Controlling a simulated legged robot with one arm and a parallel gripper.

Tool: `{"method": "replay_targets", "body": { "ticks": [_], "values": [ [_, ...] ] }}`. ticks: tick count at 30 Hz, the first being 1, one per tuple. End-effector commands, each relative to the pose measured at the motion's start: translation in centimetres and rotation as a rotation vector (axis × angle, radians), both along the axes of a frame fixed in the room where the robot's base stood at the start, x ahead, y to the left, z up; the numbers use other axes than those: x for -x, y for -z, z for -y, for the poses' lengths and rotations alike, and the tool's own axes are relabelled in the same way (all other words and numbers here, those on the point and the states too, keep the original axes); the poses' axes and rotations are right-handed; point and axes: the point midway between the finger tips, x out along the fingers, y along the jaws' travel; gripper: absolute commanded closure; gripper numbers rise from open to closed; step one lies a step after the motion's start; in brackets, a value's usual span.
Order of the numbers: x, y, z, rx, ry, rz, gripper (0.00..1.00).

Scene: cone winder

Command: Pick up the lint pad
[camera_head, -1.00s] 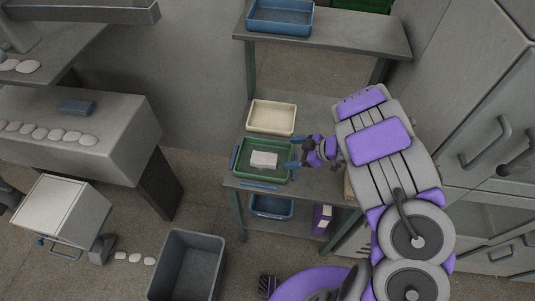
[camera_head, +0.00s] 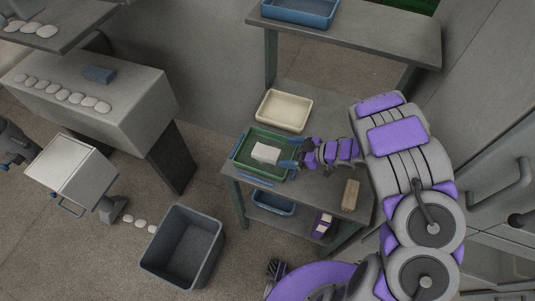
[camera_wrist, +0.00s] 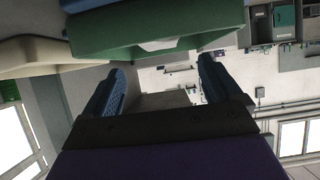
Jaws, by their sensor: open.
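A white block-like pad (camera_head: 266,153), which looks like the lint pad, lies in a green tray (camera_head: 243,163) on the bench. My gripper (camera_head: 290,153) is at the right side of this tray, with its blue fingers apart and nothing between them. In the wrist view, my open gripper (camera_wrist: 160,85) has clear space between the fingers. The green tray (camera_wrist: 90,34) crosses the top of that view, and a small part of the white pad (camera_wrist: 160,44) shows beyond its rim. I cannot tell the gripper's exact height above the tray.
A cream tray (camera_head: 284,110) stands behind the green one. A wooden block (camera_head: 350,195) lies on the bench at right. A blue tray (camera_head: 272,203) and purple box (camera_head: 323,225) are on the lower shelf. A grey bin (camera_head: 182,248) stands on the floor. A blue block (camera_head: 98,74) rests on the machine.

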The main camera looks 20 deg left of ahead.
Motion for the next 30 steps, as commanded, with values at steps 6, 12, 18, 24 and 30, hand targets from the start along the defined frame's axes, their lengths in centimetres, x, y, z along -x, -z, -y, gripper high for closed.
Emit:
{"method": "replay_targets", "body": {
  "ticks": [6,12,18,24,30],
  "values": [
    [-0.2,1.3,-2.6,0.004,0.0,0.001,0.08],
    [-0.3,1.8,-3.4,0.003,0.0,0.001,0.08],
    [-0.5,3.3,-5.6,0.001,-0.004,-0.002,0.08],
    [-0.7,4.0,-7.1,0.004,0.001,-0.001,0.08],
    [-0.7,4.0,-7.3,0.006,0.001,0.0,0.1]
  ]
}}
